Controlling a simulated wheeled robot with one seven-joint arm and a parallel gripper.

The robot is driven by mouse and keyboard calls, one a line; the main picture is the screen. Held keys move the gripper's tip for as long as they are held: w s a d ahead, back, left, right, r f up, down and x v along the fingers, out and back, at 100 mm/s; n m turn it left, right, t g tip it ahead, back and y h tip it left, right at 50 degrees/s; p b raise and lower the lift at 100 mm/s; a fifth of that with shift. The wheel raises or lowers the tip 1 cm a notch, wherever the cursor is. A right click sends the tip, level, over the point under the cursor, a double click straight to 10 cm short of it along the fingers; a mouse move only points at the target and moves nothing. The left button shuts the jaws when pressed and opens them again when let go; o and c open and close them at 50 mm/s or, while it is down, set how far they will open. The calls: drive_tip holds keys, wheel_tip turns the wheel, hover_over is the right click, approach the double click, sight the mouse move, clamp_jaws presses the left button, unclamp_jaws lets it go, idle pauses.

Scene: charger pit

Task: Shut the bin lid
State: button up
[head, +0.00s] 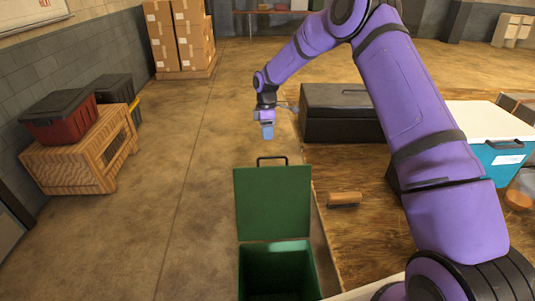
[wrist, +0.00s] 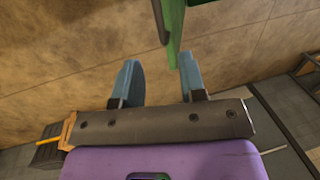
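The green bin (head: 280,275) stands on the floor at the bottom middle of the head view, with its dark inside showing. Its green lid (head: 272,203) is open and stands up from the bin's far edge. A black bar handle (head: 271,160) sits on the lid's top edge. My gripper (head: 267,132) points down above and beyond the handle in that view. In the wrist view my gripper (wrist: 160,72) has its two blue fingers apart with nothing between them. Part of the green lid (wrist: 174,28) and the dark handle (wrist: 159,20) show just past the fingertips, apart from them.
A wooden workbench (head: 365,215) stands right of the bin, bearing a black case (head: 340,112), a wooden block (head: 345,198) and a teal cooler (head: 497,137). A wooden crate (head: 72,165) with a red toolbox (head: 60,117) is at left. The floor left of the bin is clear.

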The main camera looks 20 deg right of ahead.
drive_tip(key=f, duration=0.2)
drive_tip(key=s+f, duration=0.1)
drive_tip(key=f, duration=0.5)
drive_tip(key=shift+s+a+f, duration=0.15)
drive_tip(key=shift+s+f, duration=0.05)
drive_tip(key=shift+s, duration=0.15)
clamp_jaws()
